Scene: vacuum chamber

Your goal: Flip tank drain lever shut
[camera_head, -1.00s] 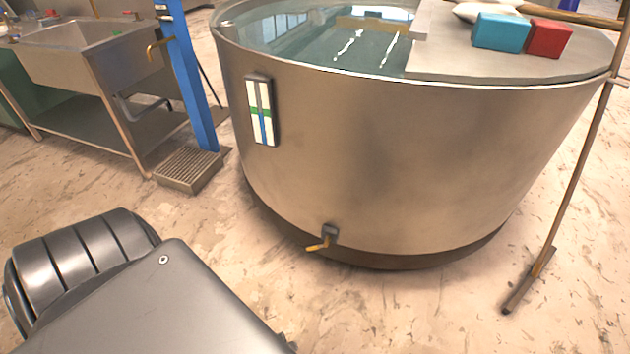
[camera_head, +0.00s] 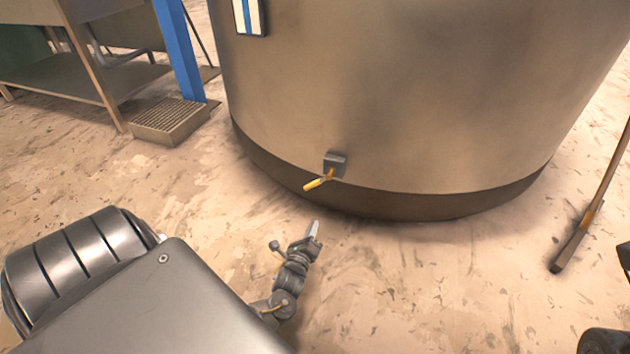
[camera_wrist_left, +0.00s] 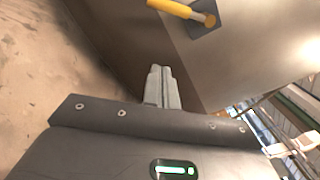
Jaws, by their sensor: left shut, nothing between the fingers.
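The drain lever (camera_head: 318,182) is a small yellow handle on a grey valve block (camera_head: 335,163) low on the tank's wall. In the head view it points left and slightly down from the block. My left gripper (camera_head: 314,226) is shut and empty, just below the lever and apart from it. In the left wrist view, the shut fingers (camera_wrist_left: 159,70) point toward the tank, and the yellow lever (camera_wrist_left: 172,9) shows at the top, beyond the fingertips. The large metal tank (camera_head: 430,100) fills the upper right. My right gripper is not in view.
Bare floor surrounds the tank's base.

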